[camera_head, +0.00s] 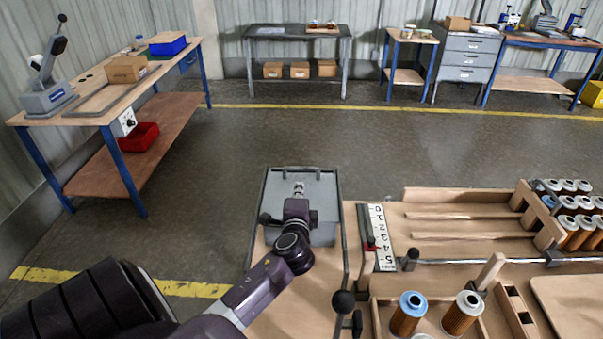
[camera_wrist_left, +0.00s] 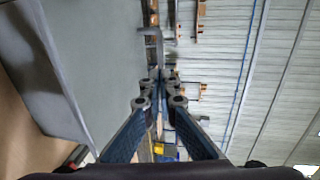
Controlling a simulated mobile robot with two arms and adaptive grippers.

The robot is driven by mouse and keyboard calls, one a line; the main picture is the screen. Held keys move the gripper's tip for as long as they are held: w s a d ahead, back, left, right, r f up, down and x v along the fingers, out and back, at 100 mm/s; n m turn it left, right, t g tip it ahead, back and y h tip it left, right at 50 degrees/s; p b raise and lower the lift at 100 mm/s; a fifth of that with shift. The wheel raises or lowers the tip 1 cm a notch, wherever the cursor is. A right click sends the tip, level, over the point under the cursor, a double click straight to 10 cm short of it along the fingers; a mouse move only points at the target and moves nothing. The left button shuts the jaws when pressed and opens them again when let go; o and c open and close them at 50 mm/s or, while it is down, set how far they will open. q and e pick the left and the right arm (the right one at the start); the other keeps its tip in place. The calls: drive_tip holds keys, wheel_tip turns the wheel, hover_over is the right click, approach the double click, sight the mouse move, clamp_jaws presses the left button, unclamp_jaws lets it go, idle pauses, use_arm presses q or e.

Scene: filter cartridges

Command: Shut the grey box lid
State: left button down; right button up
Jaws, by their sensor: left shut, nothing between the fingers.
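In the left wrist view the closed fingers (camera_wrist_left: 160,76) point along the wide grey lid surface (camera_wrist_left: 95,50), which fills the left side. The arm and gripper hide the middle of the box. Contact between fingertips and lid is unclear. My right gripper is not in view.
Right of the box are a numbered strip (camera_head: 379,235), a black ball-ended lever (camera_head: 343,302), and a blue-topped cartridge (camera_head: 408,312) beside a white-topped one (camera_head: 462,312). Several cartridges stand in a rack (camera_head: 545,232) at the right. Open floor lies behind the bench.

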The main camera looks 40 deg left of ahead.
sight(301, 170)
use_arm(q)
drive_tip(key=p+x, duration=0.1)
drive_tip(key=x, duration=0.8)
drive_tip(key=shift+a+f, duration=0.1)
drive_tip(key=shift+w, duration=0.1)
drive_tip(key=x, duration=0.1)
drive_tip(key=b+x, duration=0.1)
drive_tip(key=x, duration=0.1)
drive_tip(key=b+x, duration=0.1)
drive_tip(key=shift+w+a+r, duration=0.25)
drive_tip(key=shift+r, duration=0.35)
